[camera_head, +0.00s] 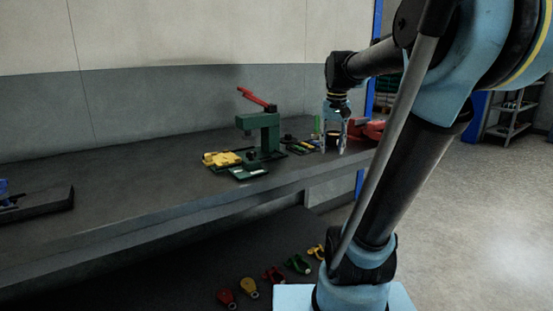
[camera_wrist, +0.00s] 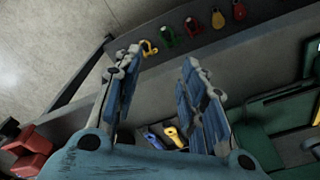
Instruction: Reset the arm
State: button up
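My arm reaches over the right end of a dark grey workbench (camera_head: 120,212). My gripper (camera_head: 333,143) points down there, just right of a green press with a red lever (camera_head: 262,132). In the wrist view my gripper (camera_wrist: 158,90) has its two blue-padded fingers spread apart. Nothing is between the fingertips. Past the fingers, a blue-handled and a yellow-handled tool (camera_wrist: 174,136) lie on the bench.
Yellow parts (camera_head: 222,158) lie left of the press. A red vise-like object (camera_head: 366,129) stands right of my gripper. A lower shelf (camera_head: 180,275) bears several coloured shackles and pulleys (camera_head: 297,263). The bench's left-middle is clear. Open floor lies right.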

jog(key=s+f+n+t, duration=0.1)
jog(key=s+f, duration=1.7)
jog(key=f, duration=0.2)
jog(key=shift+f, duration=0.35)
jog(key=shift+d, duration=0.1)
jog(key=shift+w+f, duration=0.2)
jog(key=shift+w, duration=0.25)
